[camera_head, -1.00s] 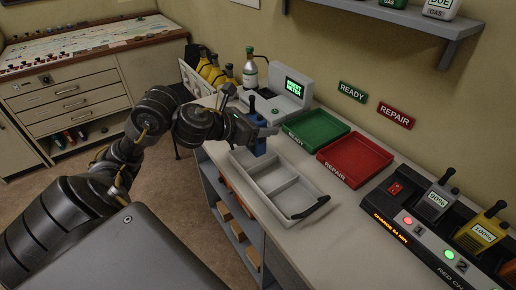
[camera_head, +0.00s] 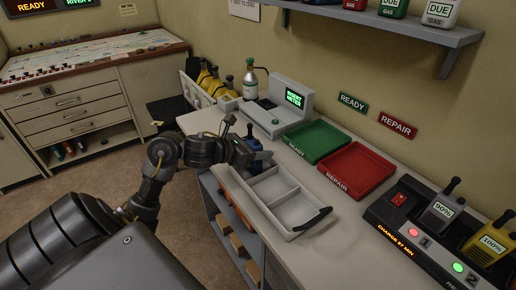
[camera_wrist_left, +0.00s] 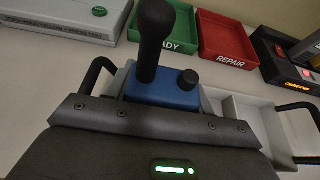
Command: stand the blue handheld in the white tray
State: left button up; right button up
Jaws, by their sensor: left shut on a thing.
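The blue handheld (camera_head: 254,145) is upright, its black antenna pointing up. My left gripper (camera_head: 258,158) is shut on it at the far end of the white tray (camera_head: 266,205). The gripper hides the handheld's lower part, so I cannot tell whether it touches the tray floor. In the left wrist view the handheld's blue top (camera_wrist_left: 165,90), antenna and black knob rise beyond my gripper, with the tray (camera_wrist_left: 240,98) around and to the right. The tray has compartments and a dark handle at each end. My right gripper is not in view.
A green READY tray (camera_head: 316,140) and a red REPAIR tray (camera_head: 357,170) lie behind the white tray. A grey meter (camera_head: 280,110) stands at the back left. A charger (camera_head: 420,235) with handhelds is at the right. Bare counter lies between the white tray and charger.

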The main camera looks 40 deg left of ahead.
pick_arm(q)
jog(key=shift+f, duration=0.1)
jog(key=shift+f, duration=0.15)
jog(key=o, duration=1.1)
jog(key=shift+o, duration=0.2)
